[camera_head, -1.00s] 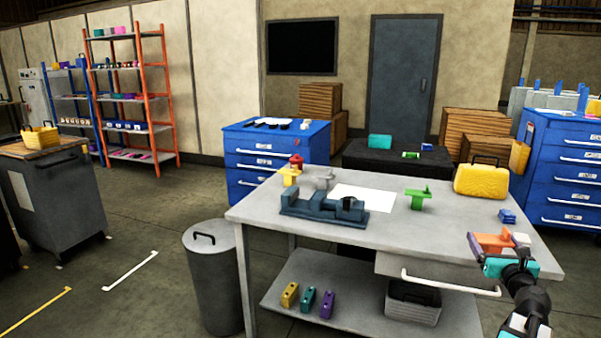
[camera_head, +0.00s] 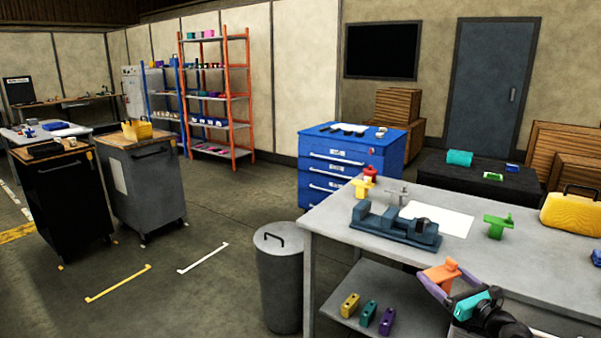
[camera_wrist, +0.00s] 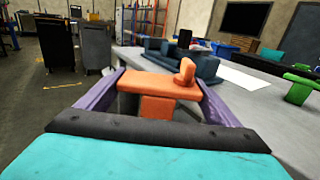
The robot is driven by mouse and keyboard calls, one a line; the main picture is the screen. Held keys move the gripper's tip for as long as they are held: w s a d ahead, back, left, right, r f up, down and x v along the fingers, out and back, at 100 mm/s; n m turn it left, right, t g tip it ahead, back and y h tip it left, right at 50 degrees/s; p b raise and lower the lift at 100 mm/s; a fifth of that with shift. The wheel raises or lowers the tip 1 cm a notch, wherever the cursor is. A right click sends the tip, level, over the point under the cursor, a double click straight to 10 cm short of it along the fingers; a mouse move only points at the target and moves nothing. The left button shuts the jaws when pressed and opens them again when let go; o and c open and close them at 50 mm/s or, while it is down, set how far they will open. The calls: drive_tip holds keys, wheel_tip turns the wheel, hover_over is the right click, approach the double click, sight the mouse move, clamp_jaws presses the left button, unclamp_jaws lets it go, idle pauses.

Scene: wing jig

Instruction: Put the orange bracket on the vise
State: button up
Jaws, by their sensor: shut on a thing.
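The orange bracket (camera_head: 441,274) is held between the purple fingers of my gripper (camera_head: 437,283), at the near edge of the grey workbench. In the wrist view the orange bracket (camera_wrist: 158,86) spans between both fingers of my gripper (camera_wrist: 155,92), its flat plate on top with a knob at right and a block below. The dark blue-grey vise (camera_head: 396,230) stands on the bench beyond and to the left of my gripper, apart from the bracket. The vise also shows ahead in the wrist view (camera_wrist: 180,60).
On the grey workbench (camera_head: 330,222) are a white sheet (camera_head: 437,219), a green bracket (camera_head: 496,226), a yellow bracket (camera_head: 364,188), a grey bracket (camera_head: 396,195) and a yellow case (camera_head: 572,212). A grey bin (camera_head: 279,280) stands at the bench's left. Small blocks lie on the lower shelf.

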drive_tip(key=s+a+n+g+y+p, duration=0.1)
drive_tip(key=a+n+g+y+p, duration=0.1)
drive_tip(key=a, duration=1.1)
drive_tip(key=s+a+n+g+y+p, duration=0.1)
drive_tip(key=a+n+g+y, duration=0.3)
drive_tip(key=a, duration=1)
drive_tip(key=s+n+y, duration=0.1)
drive_tip(key=y, duration=0.2)
drive_tip(key=shift+n+g+y+p, duration=0.3)
drive_tip(key=shift+g+p, duration=0.1)
drive_tip(key=shift+a+f, duration=0.1)
drive_tip(key=shift+a, duration=0.05)
drive_tip(key=shift+a, duration=0.15)
